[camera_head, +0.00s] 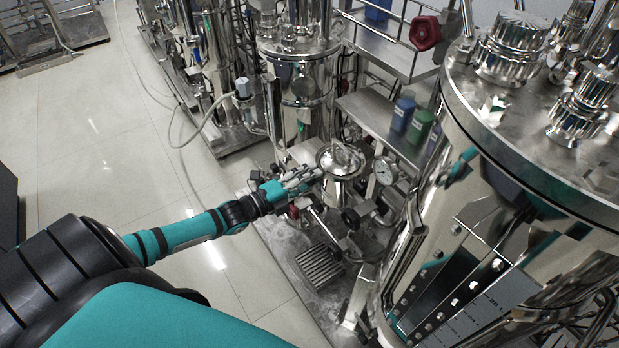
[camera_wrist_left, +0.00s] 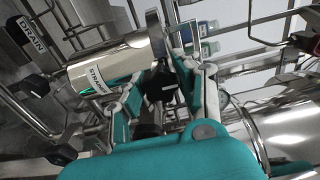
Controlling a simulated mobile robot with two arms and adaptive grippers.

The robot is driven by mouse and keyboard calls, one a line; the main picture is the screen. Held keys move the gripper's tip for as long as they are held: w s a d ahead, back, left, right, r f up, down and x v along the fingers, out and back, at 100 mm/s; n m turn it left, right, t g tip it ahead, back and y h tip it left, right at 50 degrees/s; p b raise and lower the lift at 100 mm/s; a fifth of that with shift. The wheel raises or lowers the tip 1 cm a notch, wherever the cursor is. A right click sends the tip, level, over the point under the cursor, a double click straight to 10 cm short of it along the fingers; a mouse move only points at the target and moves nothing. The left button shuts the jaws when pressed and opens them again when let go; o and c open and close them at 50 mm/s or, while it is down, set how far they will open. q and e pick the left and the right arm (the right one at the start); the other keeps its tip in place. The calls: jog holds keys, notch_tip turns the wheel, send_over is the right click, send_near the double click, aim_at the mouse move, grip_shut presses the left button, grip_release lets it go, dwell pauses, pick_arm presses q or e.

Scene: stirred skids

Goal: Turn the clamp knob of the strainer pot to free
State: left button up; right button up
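The strainer pot (camera_head: 341,160) is a small shiny steel pot with a domed lid, near the middle of the head view. In the left wrist view it lies tilted across the upper left, and its body (camera_wrist_left: 112,64) bears a "STRAINER" label. My left gripper (camera_head: 306,180) is at the pot's near left side. In the left wrist view its fingers (camera_wrist_left: 165,88) stand apart, on both sides of a dark knob-like part (camera_wrist_left: 160,84) beside the pot's rim. I cannot tell whether they touch it. The gripper hides part of the pot's side in the head view. My right gripper is not in view.
A large steel vessel (camera_head: 505,185) fills the right. A pressure gauge (camera_head: 384,171) and black handles stand close to the pot. Blue (camera_head: 403,113) and green (camera_head: 420,126) bottles are on a shelf behind.

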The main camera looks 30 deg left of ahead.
pick_arm(q)
grip_shut()
jog(key=shift+n, duration=0.4)
jog(key=shift+n+p, duration=0.5)
jog(key=shift+n, duration=0.5)
jog(key=n, duration=0.2)
jog(key=shift+n+p, duration=0.4)
jog(key=n+p, duration=0.1)
jog(key=n, duration=0.9)
jog(key=shift+n+p, duration=0.35)
jog(key=shift+n, duration=0.05)
jog(key=n, duration=0.5)
jog(key=shift+n, duration=0.3)
